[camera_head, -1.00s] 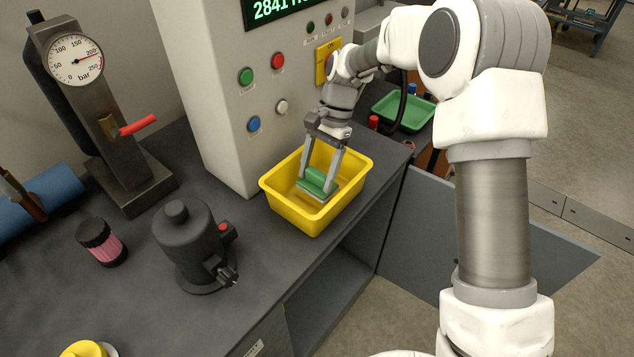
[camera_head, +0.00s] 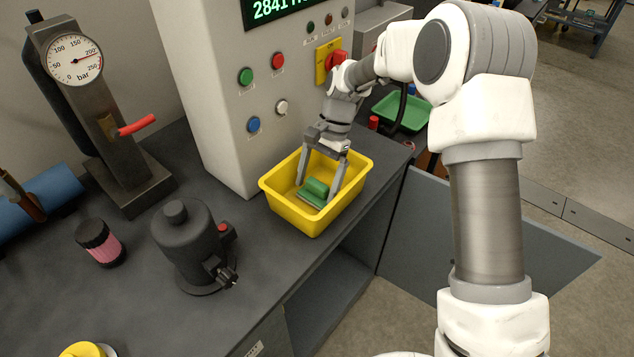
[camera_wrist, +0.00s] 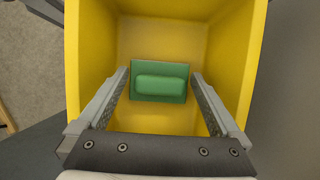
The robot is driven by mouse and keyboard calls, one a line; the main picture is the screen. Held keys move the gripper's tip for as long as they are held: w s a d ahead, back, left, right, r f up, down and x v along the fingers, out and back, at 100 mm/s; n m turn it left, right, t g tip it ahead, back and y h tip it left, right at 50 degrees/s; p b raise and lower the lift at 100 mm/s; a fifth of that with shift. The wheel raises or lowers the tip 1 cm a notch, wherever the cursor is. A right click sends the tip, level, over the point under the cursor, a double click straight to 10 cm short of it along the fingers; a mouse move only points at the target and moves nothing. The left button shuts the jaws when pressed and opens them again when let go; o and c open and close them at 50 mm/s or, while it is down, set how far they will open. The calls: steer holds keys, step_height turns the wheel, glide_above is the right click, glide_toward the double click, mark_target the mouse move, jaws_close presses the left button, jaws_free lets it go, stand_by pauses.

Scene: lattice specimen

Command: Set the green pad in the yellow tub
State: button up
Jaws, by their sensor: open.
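The green pad (camera_head: 316,190) lies inside the yellow tub (camera_head: 273,194), on a flat base, with its raised green block on top. In the wrist view the pad (camera_wrist: 160,82) sits near the middle of the tub (camera_wrist: 238,60), flat on the tub's floor as far as I can see. My gripper (camera_head: 318,192) reaches down into the tub and is open. Its two fingers stand apart on either side of the pad, with gaps to the pad's sides in the wrist view (camera_wrist: 162,85).
The tub stands near the bench's front edge, beside a grey control cabinet (camera_head: 222,100) with buttons. A dark cylindrical device (camera_head: 187,240) stands to the left. A green tray (camera_head: 402,108) lies behind, to the right. A gauge stand (camera_head: 100,110) is at the far left.

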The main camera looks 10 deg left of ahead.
steer(key=p+v, duration=0.1)
steer(key=v, duration=1.1)
steer(key=shift+d+r, duration=0.1)
steer(key=shift+r, duration=0.1)
steer(key=s+d+r+n+t+h, duration=0.1)
steer(key=s+d+r+n+t, duration=0.3)
steer(key=s+d+r, duration=0.75)
steer(key=s+d+n+t+h, duration=0.1)
steer(key=s+d+t, duration=0.4)
steer(key=s, duration=0.9)
steer(key=shift+s+d+n+t, duration=0.3)
steer(key=shift+d+n, duration=0.2)
steer(key=shift+d, duration=1.35)
steer(key=shift+f, duration=0.1)
